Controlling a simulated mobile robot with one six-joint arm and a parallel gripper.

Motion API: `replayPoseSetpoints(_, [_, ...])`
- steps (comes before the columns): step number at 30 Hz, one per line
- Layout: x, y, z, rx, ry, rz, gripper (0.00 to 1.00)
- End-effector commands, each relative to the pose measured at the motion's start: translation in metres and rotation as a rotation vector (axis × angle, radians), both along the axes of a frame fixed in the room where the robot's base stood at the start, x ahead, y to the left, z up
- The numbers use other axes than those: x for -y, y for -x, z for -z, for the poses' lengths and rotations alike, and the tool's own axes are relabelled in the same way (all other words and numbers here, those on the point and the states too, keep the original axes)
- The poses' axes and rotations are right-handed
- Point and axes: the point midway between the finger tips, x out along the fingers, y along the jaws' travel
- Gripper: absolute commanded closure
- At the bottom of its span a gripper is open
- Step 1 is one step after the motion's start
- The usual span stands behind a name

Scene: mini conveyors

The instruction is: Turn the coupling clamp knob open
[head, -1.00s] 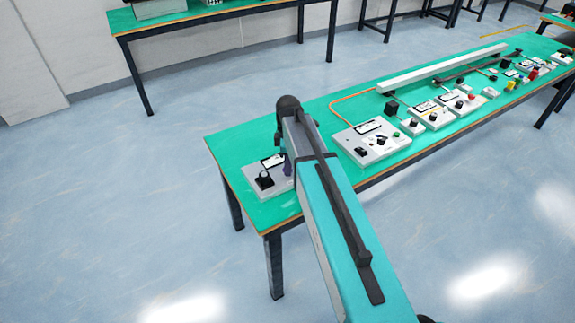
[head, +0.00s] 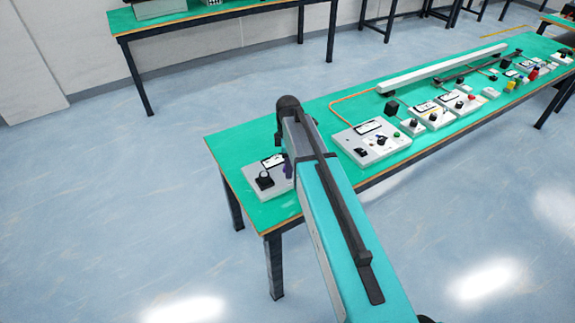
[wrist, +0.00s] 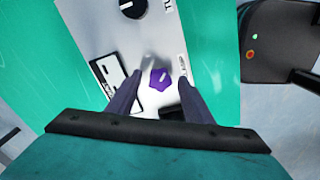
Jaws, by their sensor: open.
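A purple faceted knob (wrist: 160,79) sits on a pale grey panel (wrist: 97,32) in the wrist view. It appears to be the clamp knob, but the label beside it is too small to read. My gripper (wrist: 160,74) is open, with one dark finger to the left and one to the right of the knob. I cannot tell whether either finger touches it.
A black knob (wrist: 132,8) and a white label plate with a dark frame (wrist: 107,75) are on the same panel. A larger white control box (head: 385,153) stands to the right on the green table (head: 232,143). Several smaller modules and a rail (head: 440,70) lie farther along.

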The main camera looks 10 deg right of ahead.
Motion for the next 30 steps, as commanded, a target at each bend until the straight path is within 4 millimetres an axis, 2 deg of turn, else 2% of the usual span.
replayPoseSetpoints(8, [0.000,0.000,-0.003,0.000,0.000,0.001,0.53])
replayPoseSetpoints(14, [0.000,0.000,-0.015,0.001,0.000,0.001,0.53])
replayPoseSetpoints(30, [0.000,-0.001,-0.077,0.002,0.000,0.000,0.53])
